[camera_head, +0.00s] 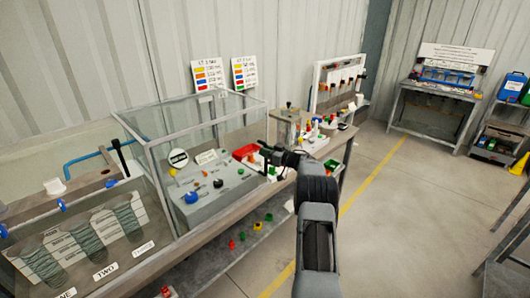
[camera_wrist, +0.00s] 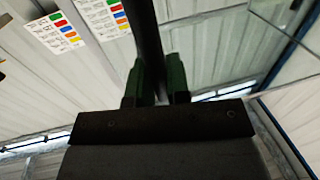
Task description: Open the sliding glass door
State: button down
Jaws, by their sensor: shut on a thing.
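The glass case (camera_head: 187,110) stands on the bench at the left in the head view, with clear walls and thin metal edges. Which of its panes slides cannot be told. My gripper (camera_head: 264,150) is at the right front corner of the case. In the wrist view, my gripper (camera_wrist: 159,72) has its two green fingers on either side of a dark upright bar (camera_wrist: 147,30), which looks like the door handle. It is shut on this bar. The lower end of the bar is hidden behind the gripper body.
Inside the case is a grey panel (camera_head: 216,203) with knobs and gauges. Small coloured parts lie on the shelf (camera_head: 243,262) below. A bench with bottles (camera_head: 318,140) stands to the right. The floor (camera_head: 400,220) at right is clear, with a yellow line.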

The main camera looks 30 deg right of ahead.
jog(key=shift+w+d, duration=0.1)
jog(key=shift+d, duration=0.1)
jog(key=c, duration=1.1)
grip_release()
jog(key=b+v, duration=0.3)
jog(key=v, duration=1.1)
jog(key=shift+w, duration=0.15)
